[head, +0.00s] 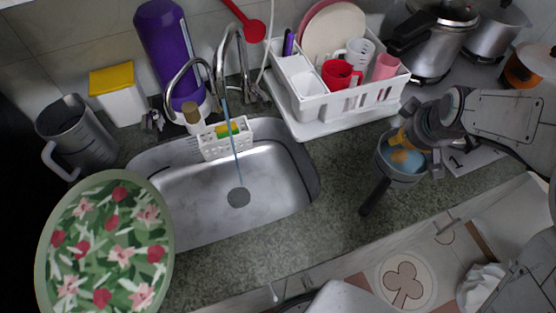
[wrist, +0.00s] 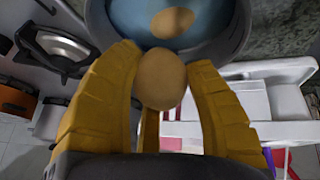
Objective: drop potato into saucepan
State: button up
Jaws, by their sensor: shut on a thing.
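A round tan potato (wrist: 160,80) sits between the yellow fingers of my gripper (wrist: 158,66) in the wrist view. My gripper is shut on it and holds it by the saucepan's rim (wrist: 245,22). In the head view my gripper (head: 402,138) is over the saucepan (head: 382,168), which stands on the counter right of the sink, its dark handle pointing to the front left. Blue liquid (wrist: 135,20) shows inside the pan. A second tan, potato-like shape (wrist: 172,21) shows in it; I cannot tell whether it is a reflection or another potato.
A white dish rack (head: 340,105) with cups and plates stands behind the saucepan. The sink (head: 200,195), its tap running, is to the left. Metal pots (head: 440,45) stand at the back right. A floral tray (head: 105,245) is at the far left.

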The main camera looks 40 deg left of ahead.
jog(key=o, duration=1.3)
jog(key=shift+c, duration=0.2)
jog(key=v, duration=1.2)
